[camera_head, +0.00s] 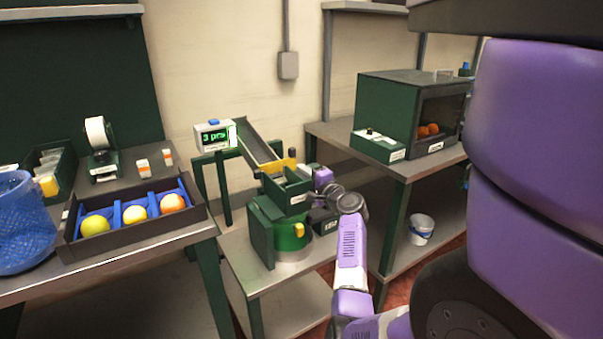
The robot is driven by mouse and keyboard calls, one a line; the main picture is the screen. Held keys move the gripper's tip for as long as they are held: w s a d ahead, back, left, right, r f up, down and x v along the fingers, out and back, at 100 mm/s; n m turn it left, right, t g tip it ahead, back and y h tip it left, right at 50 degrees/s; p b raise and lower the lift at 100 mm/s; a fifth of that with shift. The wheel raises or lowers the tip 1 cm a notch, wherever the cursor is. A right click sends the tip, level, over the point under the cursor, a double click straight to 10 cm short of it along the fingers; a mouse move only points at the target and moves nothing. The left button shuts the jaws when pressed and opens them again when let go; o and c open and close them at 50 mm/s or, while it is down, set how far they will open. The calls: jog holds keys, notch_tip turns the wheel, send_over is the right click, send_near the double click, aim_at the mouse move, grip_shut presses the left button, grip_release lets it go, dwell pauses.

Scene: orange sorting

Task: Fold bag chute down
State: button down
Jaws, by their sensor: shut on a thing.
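The bag chute (258,145) is a grey, dark-sided trough, tilted down from upper left to lower right. Its lower end meets a yellow piece (278,166) above a green open box (287,190) on a green and grey machine base. My gripper (307,171) reaches in from the right at the chute's lower end, beside the yellow piece. It is shut on part of the chute assembly; its fingers are small and partly hidden, so the exact contact is unclear.
A display (214,135) reading "3 pcs" stands at the chute's upper end. A dark tray (130,225) with three fruits and a blue mesh bag (25,222) are on the left bench. A green cabinet (395,107) stands on the right bench. A white bucket (421,229) sits below.

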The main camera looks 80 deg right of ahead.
jog(key=shift+f, duration=0.25)
jog(key=c, duration=1.4)
grip_release()
jog(key=shift+o, duration=0.2)
jog(key=shift+s, duration=0.1)
jog(key=v, duration=0.7)
jog(key=shift+s+a+p, duration=0.2)
jog(key=shift+a+p, duration=0.05)
jog(key=shift+p, duration=0.05)
